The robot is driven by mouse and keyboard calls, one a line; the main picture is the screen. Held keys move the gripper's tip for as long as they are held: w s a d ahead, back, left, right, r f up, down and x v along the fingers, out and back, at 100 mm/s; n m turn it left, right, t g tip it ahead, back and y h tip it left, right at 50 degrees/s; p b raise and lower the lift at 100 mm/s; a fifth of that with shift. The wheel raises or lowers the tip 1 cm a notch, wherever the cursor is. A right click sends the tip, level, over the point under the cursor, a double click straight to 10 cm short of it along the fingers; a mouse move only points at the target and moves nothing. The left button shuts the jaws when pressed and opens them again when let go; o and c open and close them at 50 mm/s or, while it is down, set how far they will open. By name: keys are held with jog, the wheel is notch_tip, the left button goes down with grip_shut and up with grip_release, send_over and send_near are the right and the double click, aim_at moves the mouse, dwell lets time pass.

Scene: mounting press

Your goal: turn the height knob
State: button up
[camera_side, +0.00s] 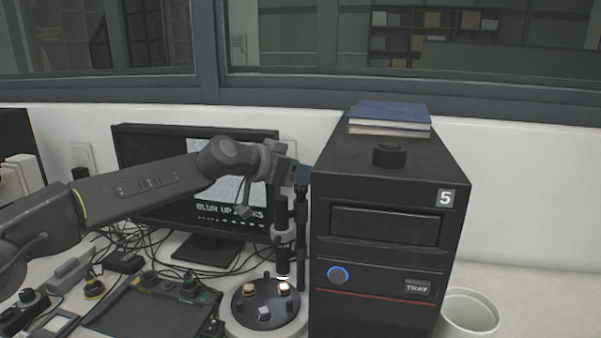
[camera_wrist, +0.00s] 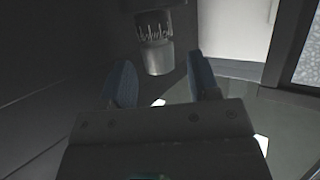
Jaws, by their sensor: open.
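My gripper (camera_side: 303,175) is at the top of a dark upright instrument (camera_side: 282,225), just left of the black computer tower. In the wrist view my gripper (camera_wrist: 159,62) is open, with its two blue fingers apart. A grey cylinder with a ribbed dark upper part (camera_wrist: 156,50) shows beyond and between the fingertips; it looks like a knob, but I cannot tell for sure that it is the height knob. No contact with it is visible. In the side view the gripper hides this part. Below the instrument is a round black stage (camera_side: 267,298) with several small pieces.
The black computer tower (camera_side: 385,260) stands close on the right, with books (camera_side: 390,115) and a black round piece (camera_side: 389,155) on top. A monitor (camera_side: 150,145) is behind my arm. A dark tray (camera_side: 150,315), cables and a white bin (camera_side: 470,312) are around.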

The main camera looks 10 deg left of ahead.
jog(key=shift+x, duration=0.85)
jog(key=shift+f, duration=0.15)
jog(key=shift+c, duration=0.3)
jog(key=c, duration=0.9)
jog(key=shift+m+g+h, duration=0.6)
jog(key=shift+m+h, duration=0.1)
jog(key=o, duration=1)
jog(key=shift+c, duration=0.2)
